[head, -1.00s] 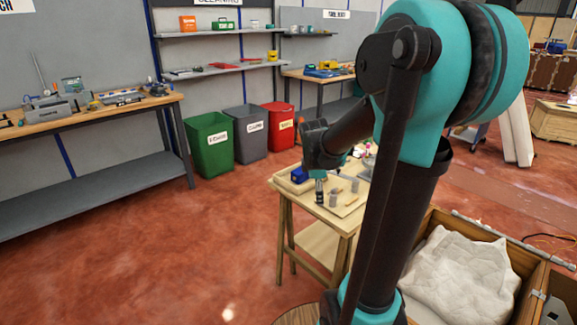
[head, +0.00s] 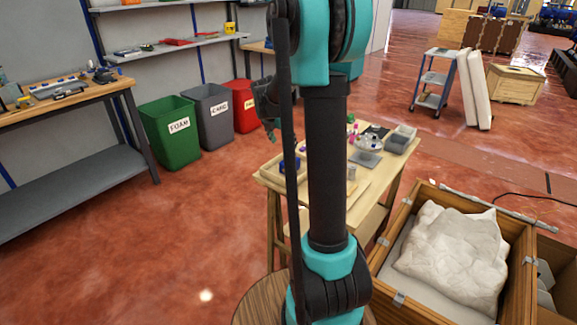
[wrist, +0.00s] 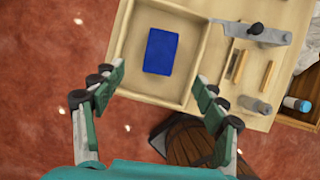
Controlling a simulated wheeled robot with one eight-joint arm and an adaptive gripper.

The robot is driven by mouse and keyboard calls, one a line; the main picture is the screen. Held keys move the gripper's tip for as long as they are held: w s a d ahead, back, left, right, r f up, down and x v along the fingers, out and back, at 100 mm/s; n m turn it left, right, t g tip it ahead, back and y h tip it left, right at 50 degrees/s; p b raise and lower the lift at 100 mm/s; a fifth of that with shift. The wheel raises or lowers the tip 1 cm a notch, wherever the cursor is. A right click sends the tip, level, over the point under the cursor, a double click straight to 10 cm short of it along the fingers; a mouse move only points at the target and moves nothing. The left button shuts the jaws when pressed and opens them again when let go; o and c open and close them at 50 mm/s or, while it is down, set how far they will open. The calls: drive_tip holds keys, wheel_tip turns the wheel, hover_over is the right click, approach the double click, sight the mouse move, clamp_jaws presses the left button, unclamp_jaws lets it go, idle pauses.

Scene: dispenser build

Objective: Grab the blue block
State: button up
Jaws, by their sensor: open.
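The blue block (wrist: 160,51) lies flat in a shallow square wooden tray (wrist: 191,60) in the wrist view. In the head view the block (head: 298,164) shows at the left end of the small wooden table (head: 362,208), partly behind my arm. My gripper (wrist: 158,74) is open and empty, its two fingers apart on either side of the lower part of the tray in the picture. The block appears between and beyond the fingertips, not touching them. In the head view my gripper (head: 270,132) hangs above the table's left end, partly behind my arm.
Right of the tray are a grey metal part (wrist: 258,33), wooden pegs (wrist: 268,75) and a grey cylinder (wrist: 254,104). A wooden crate (head: 505,303) with a white bag stands right of the table.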

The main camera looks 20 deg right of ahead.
sight(290, 160)
drive_tip(key=x, duration=1.2)
drive_tip(key=shift+s+f, duration=0.1)
drive_tip(key=shift+f, duration=0.35)
clamp_jaws()
